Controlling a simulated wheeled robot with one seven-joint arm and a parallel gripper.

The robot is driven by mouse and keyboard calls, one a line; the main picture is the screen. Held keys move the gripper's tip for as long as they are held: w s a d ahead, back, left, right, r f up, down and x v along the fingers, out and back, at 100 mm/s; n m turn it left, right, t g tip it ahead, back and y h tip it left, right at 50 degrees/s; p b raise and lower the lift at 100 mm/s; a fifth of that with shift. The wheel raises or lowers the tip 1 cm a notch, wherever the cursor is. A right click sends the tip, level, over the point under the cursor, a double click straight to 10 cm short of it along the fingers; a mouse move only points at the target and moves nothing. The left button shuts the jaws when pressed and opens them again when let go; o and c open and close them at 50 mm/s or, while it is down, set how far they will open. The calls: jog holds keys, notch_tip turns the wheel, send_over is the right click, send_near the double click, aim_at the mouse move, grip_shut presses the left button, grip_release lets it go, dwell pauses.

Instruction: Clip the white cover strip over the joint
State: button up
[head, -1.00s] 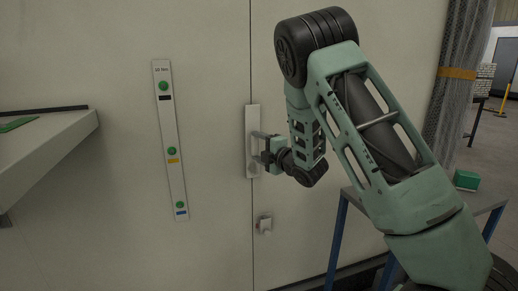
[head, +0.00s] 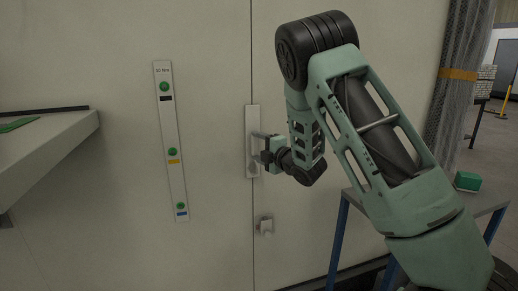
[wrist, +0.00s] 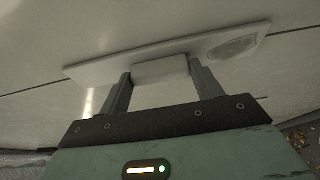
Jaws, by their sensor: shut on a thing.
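The white cover strip (head: 251,142) stands upright along the dark vertical joint (head: 252,60) between two pale wall panels. It lies over the joint line in the head view; whether it is seated flush I cannot tell. My gripper (head: 258,149) reaches it from the right. In the wrist view my gripper (wrist: 158,76) is shut on a raised white block on the back of the cover strip (wrist: 220,45), which has a round grey patch near one end. The joint (wrist: 295,30) runs out from beyond both ends of the strip.
A small pale fitting (head: 264,226) sits on the wall just below the strip. A label strip (head: 172,140) with several green dots is on the left panel. A shelf (head: 50,140) juts in at far left. A blue-legged table (head: 338,240) with a green box (head: 467,181) stands right.

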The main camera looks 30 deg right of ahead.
jog(key=o, duration=1.2)
jog(key=shift+c, duration=0.2)
jog(key=s+d+b, duration=0.2)
jog(key=s+b, duration=0.4)
jog(key=s, duration=1.1)
jog(key=shift+s+b, duration=0.15)
jog(key=shift+b, duration=0.15)
